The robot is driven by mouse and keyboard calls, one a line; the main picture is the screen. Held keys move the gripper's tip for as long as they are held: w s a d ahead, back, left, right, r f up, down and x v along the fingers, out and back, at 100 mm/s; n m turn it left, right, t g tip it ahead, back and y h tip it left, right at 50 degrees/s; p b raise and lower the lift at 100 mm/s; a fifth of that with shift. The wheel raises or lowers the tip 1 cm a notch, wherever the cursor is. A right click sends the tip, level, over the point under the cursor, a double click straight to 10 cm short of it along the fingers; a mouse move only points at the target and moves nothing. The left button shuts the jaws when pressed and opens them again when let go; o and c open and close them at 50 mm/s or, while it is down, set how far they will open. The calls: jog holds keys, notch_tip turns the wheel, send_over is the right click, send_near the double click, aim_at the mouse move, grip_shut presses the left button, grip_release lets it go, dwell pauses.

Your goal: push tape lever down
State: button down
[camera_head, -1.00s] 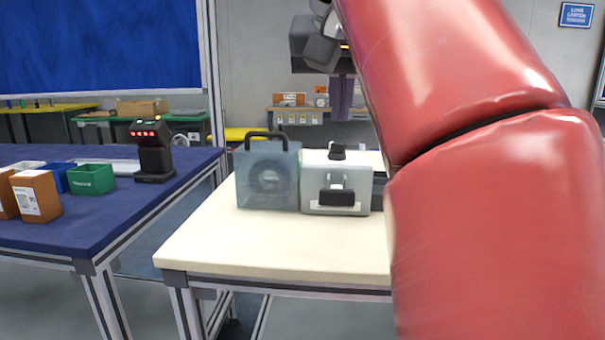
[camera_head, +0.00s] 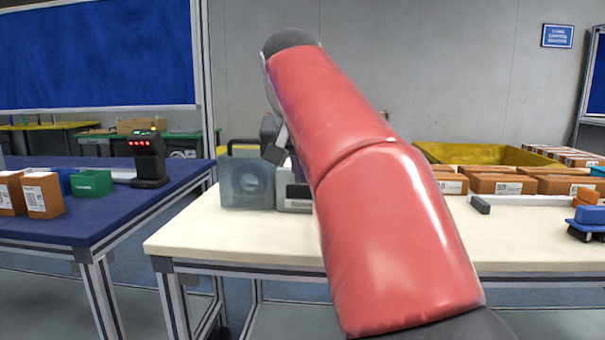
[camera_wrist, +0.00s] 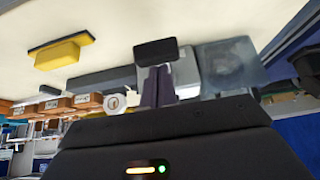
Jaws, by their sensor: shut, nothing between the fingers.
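The tape dispenser is a white and grey machine (camera_head: 295,196), mostly hidden behind my arm in the head view. In the wrist view its pale body (camera_wrist: 186,72) lies behind and to the right of my fingers. A black block that looks like its lever (camera_wrist: 155,51) shows right at my fingertips; I cannot tell whether they touch it. My gripper (camera_wrist: 158,72) has its two purple fingers together, shut and empty.
Brown cartons (camera_head: 500,184) and a yellow bin (camera_head: 485,154) are to the right. A scanner (camera_head: 148,158) stands on the blue table at left. The cream table's front (camera_head: 240,235) is clear.

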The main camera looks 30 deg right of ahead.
aim_at(301, 196)
jog(key=f+b, duration=0.1)
jog(key=b, duration=0.2)
jog(key=f+t+h+b, duration=0.1)
jog(key=b, duration=0.1)
jog(key=s+f+t+b, duration=0.1)
jog(key=f+b, duration=0.1)
jog(key=b, duration=0.1)
jog(key=shift+s+a+h+b, duration=0.1)
jog(key=shift+a+h+b, duration=0.2)
jog(key=shift+a, duration=0.1)
jog(key=b, duration=0.1)
jog(key=f+t+b, duration=0.1)
jog(key=b, duration=0.1)
jog(key=shift+s+a+f+t+h, duration=0.2)
jog(key=shift+t+h, duration=0.1)
jog(key=shift+h, duration=0.1)
jog(key=shift+f+b, duration=0.8)
jog(key=shift+b, duration=0.05)
jog(key=shift+d+f+b, duration=0.1)
jog(key=shift+f+b, duration=0.4)
jog(key=shift+f, duration=0.55)
jog(key=shift+w+f, duration=0.1)
jog(key=shift+f, duration=0.1)
jog(key=shift+r, duration=0.1)
